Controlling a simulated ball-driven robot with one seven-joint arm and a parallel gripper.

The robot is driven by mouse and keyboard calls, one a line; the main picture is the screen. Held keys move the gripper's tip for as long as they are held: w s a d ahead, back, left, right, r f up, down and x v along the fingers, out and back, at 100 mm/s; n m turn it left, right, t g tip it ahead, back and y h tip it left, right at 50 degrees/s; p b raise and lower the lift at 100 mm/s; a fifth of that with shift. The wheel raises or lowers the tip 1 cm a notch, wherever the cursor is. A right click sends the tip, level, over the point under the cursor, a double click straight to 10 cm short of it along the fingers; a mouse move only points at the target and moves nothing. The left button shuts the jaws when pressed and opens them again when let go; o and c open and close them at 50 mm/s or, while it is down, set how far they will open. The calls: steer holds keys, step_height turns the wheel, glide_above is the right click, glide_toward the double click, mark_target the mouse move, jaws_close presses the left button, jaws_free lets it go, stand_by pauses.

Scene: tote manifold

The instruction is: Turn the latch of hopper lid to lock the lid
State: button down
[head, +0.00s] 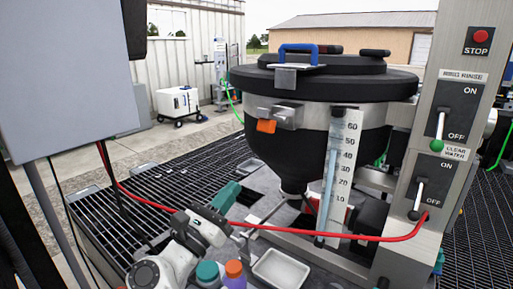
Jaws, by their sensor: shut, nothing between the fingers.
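The black hopper (295,153) stands in the middle, with its lid (330,81) lying on top, apparently down. A blue handle (300,49) arches over the lid. A metal plate (285,78) hangs at the lid's front edge. Below it, a latch with an orange tab (266,126) sits on the hopper's metal band, the tab angled slightly down. My gripper (243,238) is low at the front, shut and empty, well below the latch and apart from it. Its fingertips are small and hard to make out.
A red hose (330,237) runs across the front near my gripper. A white tray (281,269) and teal and orange caps (234,269) lie below. A switch panel (446,130) stands right, a grey box (65,65) left. A level scale (341,165) fronts the hopper.

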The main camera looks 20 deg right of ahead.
steer(key=p, duration=0.3)
glide_toward(270, 124)
steer(key=w+d+f, duration=0.2)
steer(key=w+f, duration=0.1)
steer(key=f, duration=0.1)
steer(key=shift+w+d+r+p, duration=0.3)
steer(key=shift+r+p, duration=0.1)
steer(key=shift+r, duration=0.25)
steer(key=shift+w+d+r+p, duration=0.25)
steer(key=shift+d+r+p, duration=0.1)
steer(key=shift+r, duration=0.25)
steer(key=shift+w+d+r+p, duration=0.3)
steer(key=shift+r+p, duration=0.1)
steer(key=shift+r, duration=0.25)
